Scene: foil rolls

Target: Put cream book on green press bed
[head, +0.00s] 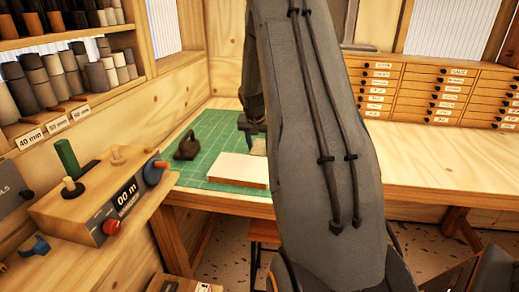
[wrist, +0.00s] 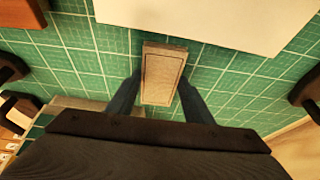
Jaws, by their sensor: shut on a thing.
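My gripper (wrist: 160,80) is shut on a small cream-tan book (wrist: 163,68) with a bordered cover, one finger on each long side. The book is over the green gridded mat; I cannot tell whether it touches it. In the head view my gripper (head: 250,126) is partly behind my arm, and a cream patch of the book (head: 258,146) shows below it. The green gridded mat (head: 216,126) lies on the bench and also shows in the wrist view (wrist: 90,63). No separate green press bed can be made out for certain.
A large pale slab (head: 236,168) lies on the mat's front part, near the book. A dark weight with a handle (head: 187,146) stands left of it. A control box (head: 110,205) is at the left, drawers (head: 430,92) at the back. The bench right of my arm looks clear.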

